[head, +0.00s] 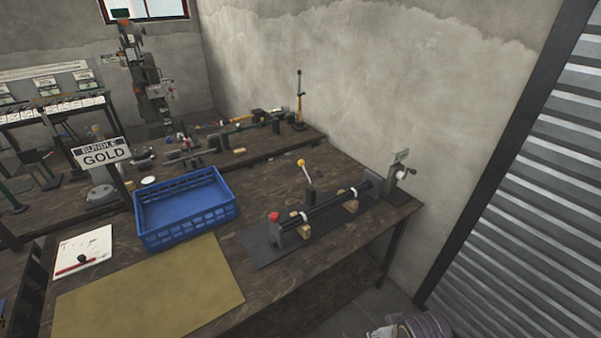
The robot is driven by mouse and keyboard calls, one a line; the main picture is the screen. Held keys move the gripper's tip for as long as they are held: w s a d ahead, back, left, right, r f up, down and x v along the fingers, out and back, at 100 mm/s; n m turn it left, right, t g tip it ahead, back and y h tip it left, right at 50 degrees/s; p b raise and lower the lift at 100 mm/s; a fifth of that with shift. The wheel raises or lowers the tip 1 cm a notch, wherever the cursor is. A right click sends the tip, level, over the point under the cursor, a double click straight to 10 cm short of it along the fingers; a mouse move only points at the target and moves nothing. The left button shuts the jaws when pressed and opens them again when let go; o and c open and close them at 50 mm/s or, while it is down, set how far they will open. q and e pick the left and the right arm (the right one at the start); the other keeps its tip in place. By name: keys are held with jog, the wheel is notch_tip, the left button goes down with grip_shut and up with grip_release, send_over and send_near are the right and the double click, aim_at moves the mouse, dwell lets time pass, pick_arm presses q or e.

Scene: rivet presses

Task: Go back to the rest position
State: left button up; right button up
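Neither of my grippers shows in the head view, and I cannot see what they hold, if anything. The near workbench (300,262) stands in front of me. On it is an empty-looking blue crate (190,222). To its right, a long dark bar fixture (325,208) with a red knob (274,216) at its left end lies on a dark mat (262,255). A yellow-tipped lever (306,172) stands behind the bar. A sign reading GOLD (104,154) stands behind the crate.
A tan mat (150,290) lies bare at the front left, beside a white sheet with a red pen (85,250). A crank device (399,170) stands at the bench's right end. A tall press (150,85) stands at the back. A rounded grey thing (425,326) is cut off below.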

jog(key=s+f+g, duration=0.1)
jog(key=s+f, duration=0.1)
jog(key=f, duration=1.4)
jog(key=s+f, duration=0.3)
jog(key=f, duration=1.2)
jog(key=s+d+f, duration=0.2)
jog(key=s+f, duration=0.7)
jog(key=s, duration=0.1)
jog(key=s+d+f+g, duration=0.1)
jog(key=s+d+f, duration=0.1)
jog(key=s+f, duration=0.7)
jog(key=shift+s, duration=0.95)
